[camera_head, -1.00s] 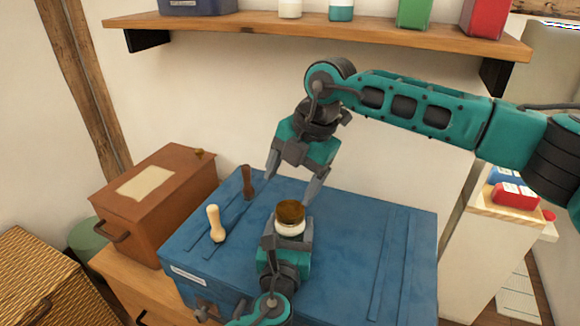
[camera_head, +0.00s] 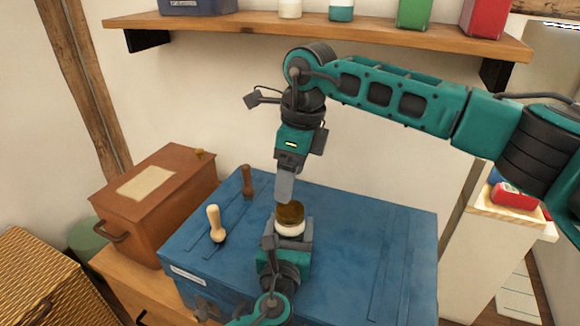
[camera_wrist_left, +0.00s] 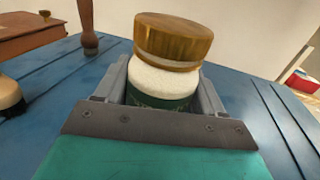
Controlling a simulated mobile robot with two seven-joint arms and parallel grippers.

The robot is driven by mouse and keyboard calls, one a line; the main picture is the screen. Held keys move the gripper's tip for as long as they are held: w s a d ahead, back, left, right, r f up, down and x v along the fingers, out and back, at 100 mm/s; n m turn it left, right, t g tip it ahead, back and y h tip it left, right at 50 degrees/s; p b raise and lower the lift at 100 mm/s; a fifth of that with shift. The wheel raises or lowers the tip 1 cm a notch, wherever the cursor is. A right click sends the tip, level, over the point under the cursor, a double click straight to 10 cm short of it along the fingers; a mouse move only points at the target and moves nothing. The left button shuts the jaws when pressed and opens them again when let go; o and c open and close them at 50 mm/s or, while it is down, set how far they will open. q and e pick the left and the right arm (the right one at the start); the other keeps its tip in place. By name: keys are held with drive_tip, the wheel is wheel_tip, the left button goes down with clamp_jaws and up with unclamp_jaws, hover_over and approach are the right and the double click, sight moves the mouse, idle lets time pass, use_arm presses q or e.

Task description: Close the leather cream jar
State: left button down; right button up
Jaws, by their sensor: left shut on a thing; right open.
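The leather cream jar (camera_head: 290,229) is white above and dark green below, with a brown wood-like lid (camera_head: 290,212) on top. My left gripper (camera_head: 288,243) is shut around the jar's body at the blue chest top. In the left wrist view the jar (camera_wrist_left: 162,84) stands between the fingers, and its lid (camera_wrist_left: 172,40) sits over the mouth, leaning slightly in the picture. I cannot tell whether the lid is screwed down. My right gripper (camera_head: 285,188) is open and points down just above the lid, seen edge-on, with no visible contact.
The blue chest (camera_head: 345,265) carries a pale-handled tool (camera_head: 215,223) and a dark-handled tool (camera_head: 247,182) left of the jar. A brown box (camera_head: 150,205) stands further left. A wooden shelf (camera_head: 330,36) hangs above. The chest's right side is clear.

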sight(290, 209)
drive_tip(key=n, duration=0.5)
drive_tip(key=shift+r+n+h, duration=0.15)
drive_tip(key=shift+n+h, duration=0.15)
drive_tip(key=shift+n, duration=0.1)
drive_tip(key=n, duration=0.5)
drive_tip(key=shift+a+r, duration=0.1)
drive_tip(key=shift+r, duration=0.1)
drive_tip(key=n, duration=0.5)
drive_tip(key=shift+s+r+n+h, duration=0.1)
drive_tip(key=shift+r+n+h, duration=0.1)
drive_tip(key=shift+n+h, duration=0.15)
drive_tip(key=n, duration=0.4)
drive_tip(key=shift+r+n+h, duration=0.15)
drive_tip(key=shift+n+h, duration=0.1)
drive_tip(key=shift+n, duration=0.1)
drive_tip(key=shift+f, duration=4.05)
drive_tip(key=shift+c, duration=0.2)
